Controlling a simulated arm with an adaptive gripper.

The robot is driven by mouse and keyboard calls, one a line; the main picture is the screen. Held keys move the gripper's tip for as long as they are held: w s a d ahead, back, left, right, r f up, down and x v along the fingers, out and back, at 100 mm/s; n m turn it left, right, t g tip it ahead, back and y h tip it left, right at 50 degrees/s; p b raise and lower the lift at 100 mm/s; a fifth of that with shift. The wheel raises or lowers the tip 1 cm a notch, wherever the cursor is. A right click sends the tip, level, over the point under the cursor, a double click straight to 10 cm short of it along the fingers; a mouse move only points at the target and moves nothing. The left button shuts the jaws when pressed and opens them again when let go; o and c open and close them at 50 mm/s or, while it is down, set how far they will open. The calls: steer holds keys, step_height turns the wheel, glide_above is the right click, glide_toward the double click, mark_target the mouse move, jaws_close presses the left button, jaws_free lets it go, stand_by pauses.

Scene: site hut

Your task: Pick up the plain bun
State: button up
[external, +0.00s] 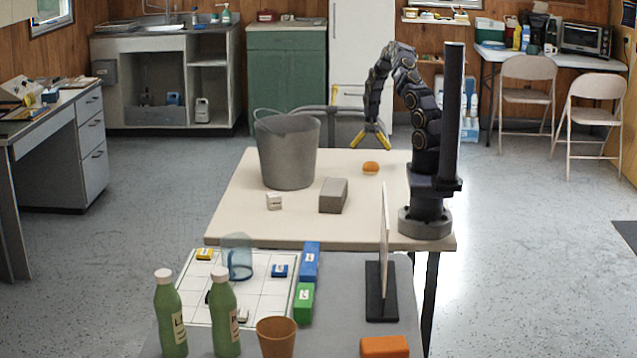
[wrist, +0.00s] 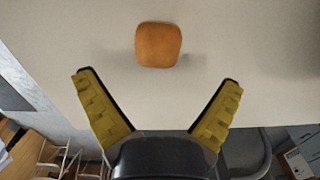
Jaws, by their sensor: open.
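The plain bun (external: 371,168) is a small orange-brown lump on the cream table (external: 260,221), near the table's far right part. In the wrist view the bun (wrist: 158,45) lies at the top centre, beyond the fingertips and apart from them. My gripper (external: 371,140) has yellow fingers spread wide above the table, over the far side of the bun. In the wrist view my gripper (wrist: 158,80) is open with nothing between its fingers.
A grey bucket (external: 288,152) stands left of the bun. A grey-brown block (external: 333,195) and a small white cube (external: 274,201) are nearer. A white upright panel (external: 384,230) stands on the front table, with bottles (external: 170,315) at left. Table around the bun is clear.

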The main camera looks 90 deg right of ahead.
mark_target(371, 162)
step_height(371, 162, down, 6)
steer(key=shift+s+d+f, duration=0.1)
steer(key=shift+s+f, duration=0.05)
steer(key=shift+f, duration=0.1)
steer(key=c, duration=1.2)
